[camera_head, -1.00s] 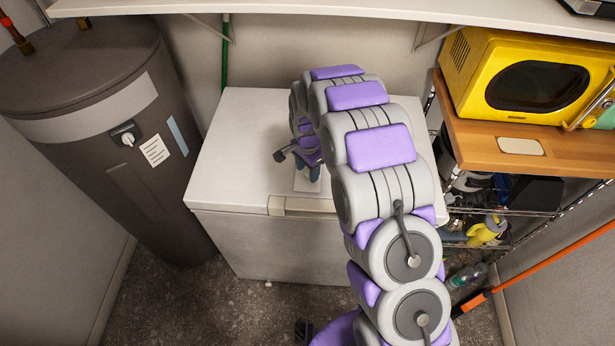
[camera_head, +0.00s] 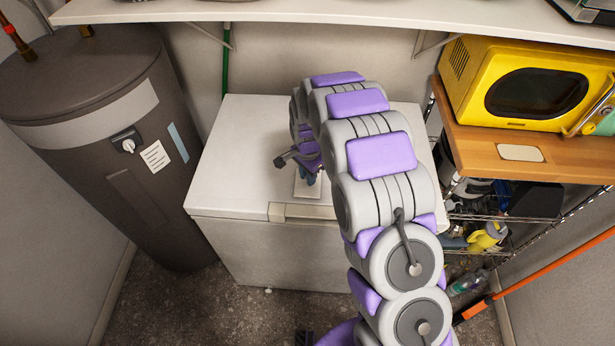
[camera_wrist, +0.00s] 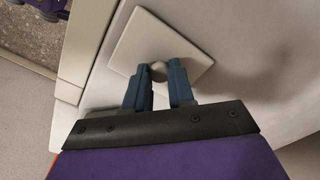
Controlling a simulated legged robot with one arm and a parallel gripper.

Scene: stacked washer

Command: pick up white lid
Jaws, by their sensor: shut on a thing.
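The white lid (camera_wrist: 155,40) is a flat, pale square plate with a round grey knob (camera_wrist: 158,71) on top. In the wrist view my gripper (camera_wrist: 160,75) has its two blue fingers on either side of the knob, shut on it. In the head view the lid (camera_head: 307,187) shows at the front middle of the white chest top, partly hidden by my gripper (camera_head: 310,175) and arm. A soft shadow lies beside the lid in the wrist view. I cannot tell whether the lid touches the surface.
The white chest (camera_head: 240,150) has clear room left of my arm. A dark water heater (camera_head: 100,130) stands at left. A wire rack (camera_head: 500,205) with a wooden board and yellow microwave (camera_head: 530,80) is at right. A white shelf (camera_head: 330,12) hangs above.

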